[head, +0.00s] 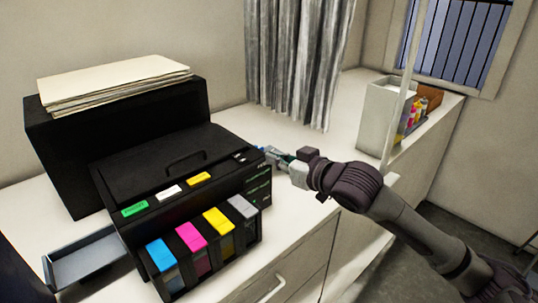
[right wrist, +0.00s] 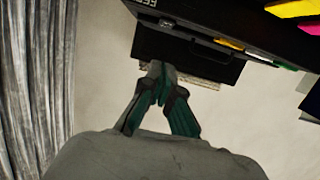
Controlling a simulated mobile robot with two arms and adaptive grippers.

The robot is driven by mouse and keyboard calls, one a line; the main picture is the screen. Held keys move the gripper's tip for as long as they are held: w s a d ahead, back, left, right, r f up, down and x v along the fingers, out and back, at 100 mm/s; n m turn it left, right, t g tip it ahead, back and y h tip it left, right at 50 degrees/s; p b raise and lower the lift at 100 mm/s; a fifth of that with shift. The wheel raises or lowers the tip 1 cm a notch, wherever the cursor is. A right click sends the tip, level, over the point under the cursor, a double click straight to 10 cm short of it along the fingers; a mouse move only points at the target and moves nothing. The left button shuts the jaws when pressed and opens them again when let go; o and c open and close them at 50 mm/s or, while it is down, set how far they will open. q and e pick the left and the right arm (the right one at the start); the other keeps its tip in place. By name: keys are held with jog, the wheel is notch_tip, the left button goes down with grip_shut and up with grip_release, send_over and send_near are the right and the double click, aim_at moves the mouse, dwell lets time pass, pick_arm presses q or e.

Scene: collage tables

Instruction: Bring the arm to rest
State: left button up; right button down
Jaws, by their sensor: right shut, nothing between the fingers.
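My right arm comes in from the lower right in the head view. Its gripper (head: 268,153) is beside the right end of the black printer (head: 175,165), over the white counter. In the right wrist view the gripper (right wrist: 160,70) is shut, its teal-sided fingers together with nothing between them. The printer (right wrist: 215,20) shows beyond the fingertips in that view. Whether the fingertips touch the printer cannot be told. My left gripper is not in view.
Cyan, magenta, yellow and grey cartridges (head: 190,238) line the printer's front. Paper (head: 115,82) lies on the black box behind. A grey tray (head: 85,262) is at left. A white organizer (head: 383,115) stands at right. The counter (head: 300,137) is clear near the curtain (head: 298,60).

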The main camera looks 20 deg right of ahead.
jog(key=shift+s+f, duration=0.1)
jog(key=s+a+f+g+h, duration=0.1)
jog(key=s+a+f+g, duration=0.1)
jog(key=s+f, duration=0.55)
jog(key=s+a+f+g+h, duration=0.2)
jog(key=s+f+g, duration=0.15)
jog(key=f, duration=0.75)
jog(key=s+f+m+g+h, duration=0.1)
jog(key=s+f+g, duration=0.2)
jog(key=s+f, duration=0.55)
jog(key=s+f+m+g+h, duration=0.1)
jog(key=s+f+g, duration=0.2)
jog(key=s, duration=1)
notch_tip(320, 180, down, 29)
jog(key=b, duration=0.4)
jog(key=s+d+f+g+b, duration=0.2)
jog(key=s+d+f, duration=0.1)
jog(key=s+f, duration=1.4)
notch_tip(320, 180, down, 3)
jog(key=shift+s+d+r+b, duration=0.2)
jog(key=shift+s+d+b, duration=0.05)
jog(key=shift+d+b, duration=0.05)
